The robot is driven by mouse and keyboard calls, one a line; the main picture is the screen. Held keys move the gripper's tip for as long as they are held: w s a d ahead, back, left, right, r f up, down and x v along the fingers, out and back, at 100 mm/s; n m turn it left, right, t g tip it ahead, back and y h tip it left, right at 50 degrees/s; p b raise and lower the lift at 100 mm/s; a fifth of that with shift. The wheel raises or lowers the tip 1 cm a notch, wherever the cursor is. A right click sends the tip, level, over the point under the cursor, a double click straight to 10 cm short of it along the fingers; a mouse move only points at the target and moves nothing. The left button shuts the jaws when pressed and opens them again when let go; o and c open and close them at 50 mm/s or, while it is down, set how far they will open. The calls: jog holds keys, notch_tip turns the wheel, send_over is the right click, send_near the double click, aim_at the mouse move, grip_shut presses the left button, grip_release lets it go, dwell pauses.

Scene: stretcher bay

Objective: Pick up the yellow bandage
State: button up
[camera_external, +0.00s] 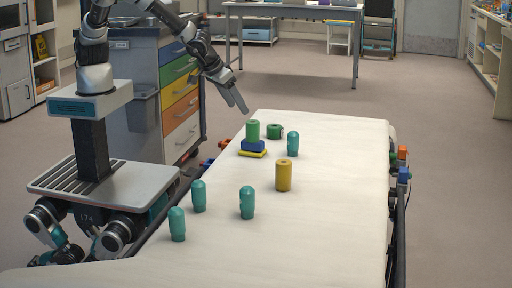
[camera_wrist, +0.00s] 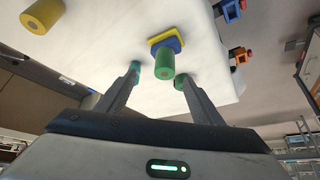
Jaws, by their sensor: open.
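The yellow bandage (camera_external: 284,176) is an upright roll on the pale stretcher top, right of the middle in the external view. It also shows at the upper left corner of the wrist view (camera_wrist: 42,15), partly cut off by the frame edge. My gripper (camera_external: 238,102) is open and empty, above the far left end of the stretcher, well apart from the yellow bandage. In the wrist view its two fingers (camera_wrist: 160,76) are spread, with a green roll (camera_wrist: 167,65) showing between them.
The green roll stands on a blue block (camera_external: 253,146) and a yellow block (camera_external: 252,154). A short green roll (camera_external: 275,131) and a teal bottle (camera_external: 292,143) stand close by. More teal bottles (camera_external: 247,202) stand nearer the camera. The stretcher's right side (camera_external: 345,215) is clear.

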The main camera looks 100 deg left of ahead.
jog(key=w+d+f+m+h+b, duration=0.2)
jog(key=w+d+f+m, duration=0.15)
jog(key=w+d, duration=0.2)
jog(key=m+h+b, duration=0.3)
jog(key=m, duration=0.5)
send_near(281, 161)
jog(key=b+x, duration=0.2)
jog(key=x, duration=0.5)
jog(key=shift+s+a, duration=0.1)
jog(key=shift+s, duration=0.05)
jog(key=shift+t, duration=0.3)
jog(key=shift+d+b+x, duration=0.15)
jog(key=shift+b+x, duration=0.25)
jog(key=shift+x, duration=0.95)
jog(key=shift+d+b+x, duration=0.1)
jog(key=shift+b+x, duration=0.3)
jog(key=shift+x, duration=0.95)
jog(key=shift+r, duration=0.1)
jog(key=c, duration=1.2)
